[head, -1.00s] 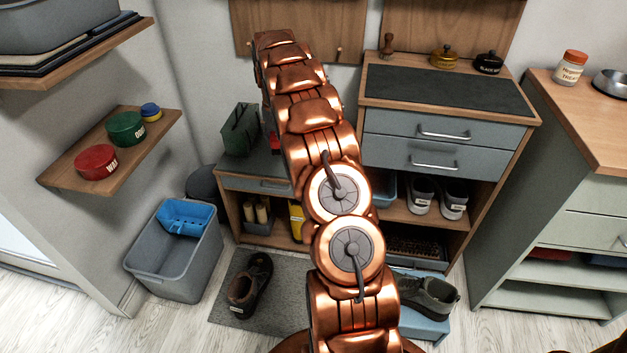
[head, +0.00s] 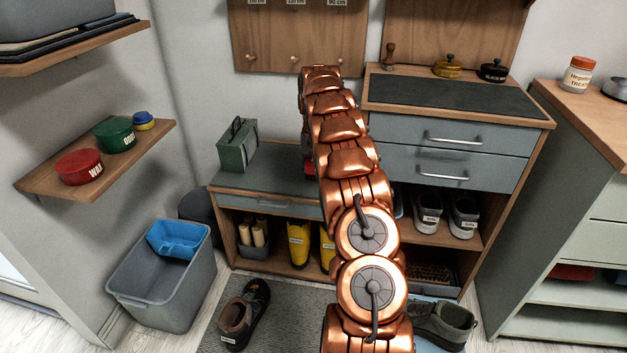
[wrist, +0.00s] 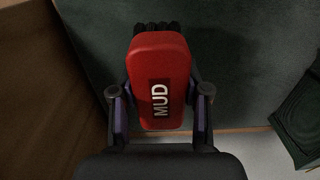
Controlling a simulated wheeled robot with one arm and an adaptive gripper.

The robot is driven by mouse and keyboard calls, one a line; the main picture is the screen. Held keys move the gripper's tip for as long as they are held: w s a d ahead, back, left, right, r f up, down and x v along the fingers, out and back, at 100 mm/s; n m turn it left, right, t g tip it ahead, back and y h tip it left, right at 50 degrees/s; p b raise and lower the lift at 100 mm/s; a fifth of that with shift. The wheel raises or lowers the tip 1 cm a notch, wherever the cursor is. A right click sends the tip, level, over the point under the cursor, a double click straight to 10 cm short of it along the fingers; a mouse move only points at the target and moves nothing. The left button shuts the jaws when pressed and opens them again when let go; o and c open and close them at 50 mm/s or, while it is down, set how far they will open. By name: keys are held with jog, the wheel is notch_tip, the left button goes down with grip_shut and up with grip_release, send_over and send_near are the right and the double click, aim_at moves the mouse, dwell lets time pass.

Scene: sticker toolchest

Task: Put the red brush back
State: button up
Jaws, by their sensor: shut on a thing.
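The red brush (wrist: 160,65), labelled "MUD", is between the two fingers of my gripper (wrist: 160,102) in the wrist view. The gripper is shut on its sides. Dark bristles show at its far end. In the head view only a small red patch of the brush (head: 310,168) shows left of my arm, over the low bench (head: 272,174). My arm hides the rest of it and the gripper. I cannot tell whether the brush touches the bench top.
A green box (head: 238,146) stands on the bench's left end; it also shows in the wrist view (wrist: 302,118). A taller drawer cabinet (head: 450,140) stands right of my arm. A pegboard (head: 290,35) hangs behind. Yellow boots (head: 299,243) stand below.

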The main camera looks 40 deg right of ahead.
aim_at(314, 183)
jog(key=shift+f+b, duration=0.6)
jog(key=shift+f, duration=1.55)
jog(key=o, duration=1)
jog(key=shift+f, duration=0.1)
